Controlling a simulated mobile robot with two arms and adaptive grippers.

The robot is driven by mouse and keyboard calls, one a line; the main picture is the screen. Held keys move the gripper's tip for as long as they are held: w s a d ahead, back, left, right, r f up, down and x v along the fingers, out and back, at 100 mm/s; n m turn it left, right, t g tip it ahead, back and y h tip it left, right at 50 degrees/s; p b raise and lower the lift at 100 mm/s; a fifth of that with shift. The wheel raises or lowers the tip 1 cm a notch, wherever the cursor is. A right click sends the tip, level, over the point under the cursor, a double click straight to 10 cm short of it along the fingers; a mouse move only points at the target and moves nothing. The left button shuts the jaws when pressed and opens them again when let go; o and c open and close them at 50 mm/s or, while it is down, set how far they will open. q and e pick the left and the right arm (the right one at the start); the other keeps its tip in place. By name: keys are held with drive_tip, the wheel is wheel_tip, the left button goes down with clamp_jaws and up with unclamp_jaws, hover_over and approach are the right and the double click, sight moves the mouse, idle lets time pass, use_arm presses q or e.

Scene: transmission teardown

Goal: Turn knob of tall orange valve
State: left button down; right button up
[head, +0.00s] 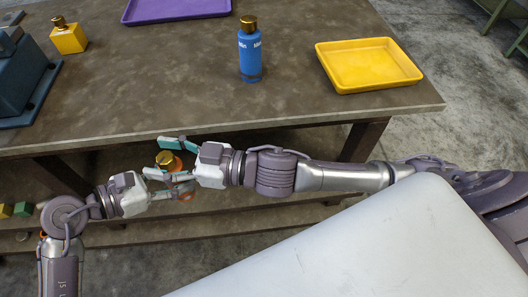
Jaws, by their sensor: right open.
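The orange valve shows in the head view between my two grippers, in front of the table's front edge. Its gold knob (167,159) is on top, and a bit of its orange body (185,197) shows lower down. My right gripper (163,158) is open, its teal-tipped fingers on either side of the knob; whether they touch it is unclear. My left gripper (172,193) reaches in from the left at the lower body. Its fingers are partly hidden behind the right gripper, so its grip on the body cannot be made out.
On the table (180,98) stand a blue bottle (250,55), a yellow bottle (68,38), a yellow tray (367,65), a purple tray (175,8) and a dark teal fixture (22,80). A lower shelf (255,215) holds small blocks at far left.

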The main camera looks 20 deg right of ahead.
drive_tip(key=shift+w+d+n+g+y, duration=0.1)
drive_tip(key=shift+n+g+y, duration=0.2)
drive_tip(key=shift+n+g, duration=0.15)
drive_tip(key=v, duration=1.2)
drive_tip(key=w+d+f+m+t+h, duration=0.2)
drive_tip(key=w+d+f+h, duration=0.2)
drive_tip(key=f, duration=0.7)
drive_tip(key=w+d+f+m+t+h, duration=0.1)
drive_tip(key=w+d+f+m+h, duration=0.2)
drive_tip(key=w+d+f, duration=0.5)
drive_tip(key=shift+w+d+f+t+h, duration=0.45)
drive_tip(key=shift+f+h, duration=0.45)
drive_tip(key=shift+f, duration=1.05)
drive_tip(key=shift+s, duration=0.1)
